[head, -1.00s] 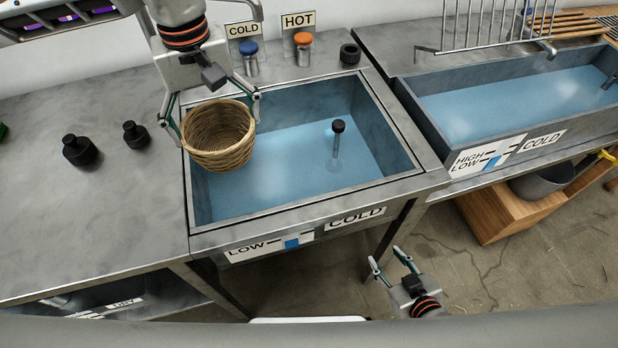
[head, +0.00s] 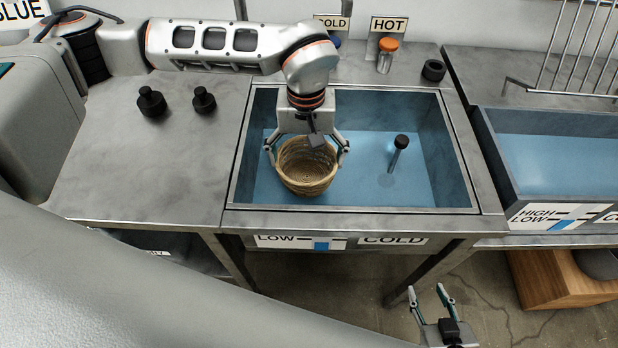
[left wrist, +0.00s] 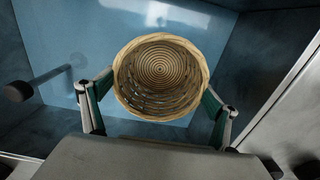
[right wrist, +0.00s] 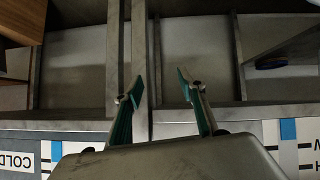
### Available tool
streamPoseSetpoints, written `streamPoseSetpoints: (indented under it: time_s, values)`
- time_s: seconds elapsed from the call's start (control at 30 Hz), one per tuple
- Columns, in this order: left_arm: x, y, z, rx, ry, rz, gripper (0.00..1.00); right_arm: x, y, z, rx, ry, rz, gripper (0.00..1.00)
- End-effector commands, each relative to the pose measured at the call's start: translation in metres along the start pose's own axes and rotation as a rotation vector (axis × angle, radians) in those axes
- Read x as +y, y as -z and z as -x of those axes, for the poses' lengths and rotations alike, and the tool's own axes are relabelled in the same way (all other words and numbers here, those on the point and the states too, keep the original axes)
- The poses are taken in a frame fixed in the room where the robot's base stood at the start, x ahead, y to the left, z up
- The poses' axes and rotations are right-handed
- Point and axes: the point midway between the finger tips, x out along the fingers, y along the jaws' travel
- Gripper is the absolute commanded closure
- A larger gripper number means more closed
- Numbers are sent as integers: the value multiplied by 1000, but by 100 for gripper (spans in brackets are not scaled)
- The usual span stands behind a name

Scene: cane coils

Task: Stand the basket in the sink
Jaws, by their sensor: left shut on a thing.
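The wicker basket (head: 306,178) is upright with its mouth up, inside the outline of the left sink (head: 340,206), over its left part. My left gripper (head: 307,152) is shut on the basket, a finger on each side of it. In the left wrist view the basket (left wrist: 160,75) is between the fingers, and its coiled inside is empty. I cannot tell whether its base touches the sink floor. My right gripper (head: 432,298) is open and empty, low in front of the sink; its spread fingers also show in the right wrist view (right wrist: 190,88).
A standing pipe with a black top (head: 398,152) rises in the sink, right of the basket. An orange HOT tap (head: 387,52) and a black ring (head: 433,70) are behind. Two black knobs (head: 152,102) stand on the left counter. A second water-filled sink (head: 550,165) is at right.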

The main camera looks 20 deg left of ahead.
Motion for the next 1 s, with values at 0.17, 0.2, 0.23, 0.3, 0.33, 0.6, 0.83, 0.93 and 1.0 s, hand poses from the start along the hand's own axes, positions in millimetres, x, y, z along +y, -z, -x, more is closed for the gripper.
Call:
streamPoseSetpoints:
  time_s: [0.17, 0.2, 0.23, 0.3, 0.33, 0.6, 0.83, 0.93, 1.0]
  values:
    - [0, 0, -31, -2, 0, 1, 34, 1, -2, -2, -1, -2, 3, 60]
    - [0, 0, -34, -1, -1, 1, 34, 2, -2, -3, 0, -3, 4, 60]
    - [0, 0, -35, -1, -1, 1, 34, 2, -1, -3, 1, -4, 4, 60]
    - [0, 0, -38, 0, -1, 1, 34, 4, 0, -4, 4, -6, 5, 60]
    - [0, 0, -39, -1, -1, 1, 34, 4, 1, -4, 5, -7, 6, 60]
    - [0, -1, -75, -4, 0, 0, 34, 5, -3, -6, 3, -9, 8, 60]
    - [1, 1, -80, 2, -1, -1, 34, 5, -1, -6, 5, -10, 10, 60]
    - [0, 1, -80, 1, -1, 0, 34, 5, -1, -5, 5, -10, 9, 60]
    - [0, 0, -81, 1, 0, 0, 34, 4, -2, -4, 3, -9, 8, 60]
